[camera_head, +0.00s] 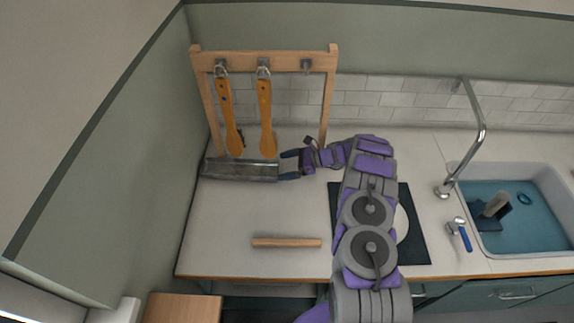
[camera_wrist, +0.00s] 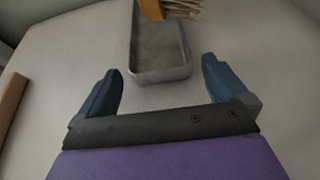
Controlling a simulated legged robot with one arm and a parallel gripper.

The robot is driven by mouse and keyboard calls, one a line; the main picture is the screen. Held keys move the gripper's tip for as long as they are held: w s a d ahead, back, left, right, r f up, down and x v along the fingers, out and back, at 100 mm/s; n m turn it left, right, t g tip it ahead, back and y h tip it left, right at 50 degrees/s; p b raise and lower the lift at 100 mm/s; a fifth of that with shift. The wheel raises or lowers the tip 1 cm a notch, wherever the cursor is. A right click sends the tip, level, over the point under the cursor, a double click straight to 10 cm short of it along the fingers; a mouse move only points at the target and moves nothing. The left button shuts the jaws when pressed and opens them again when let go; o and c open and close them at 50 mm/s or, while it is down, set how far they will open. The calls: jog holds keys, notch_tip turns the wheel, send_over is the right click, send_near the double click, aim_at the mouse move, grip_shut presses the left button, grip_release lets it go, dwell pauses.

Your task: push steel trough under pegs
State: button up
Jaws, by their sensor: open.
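The grey steel trough (camera_head: 240,172) lies on the counter at the foot of the wooden peg rack (camera_head: 263,58), at the left. Two wooden brushes, a left one (camera_head: 226,110) and a right one (camera_head: 265,110), hang from pegs above it; the rightmost peg (camera_head: 306,66) is bare. My gripper (camera_head: 288,165) is at the trough's right end, jaws open. In the wrist view, the near end of the trough (camera_wrist: 160,76) lies just ahead of and between the open fingers (camera_wrist: 158,90). Bristles of a brush (camera_wrist: 185,9) show over its far part. Whether the fingers touch the trough, I cannot tell.
A wooden rod (camera_head: 287,242) lies near the counter's front edge. A black mat (camera_head: 413,240) with a white plate (camera_head: 401,223) is under my arm. A sink (camera_head: 530,240) with a tap (camera_head: 477,130) is at the right.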

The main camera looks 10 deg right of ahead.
aim_at(256, 172)
jog(key=b+x, duration=0.1)
jog(key=x, duration=0.6)
jog(key=shift+a+f, duration=0.1)
jog(key=shift+a, duration=0.05)
jog(key=shift+c, duration=0.5)
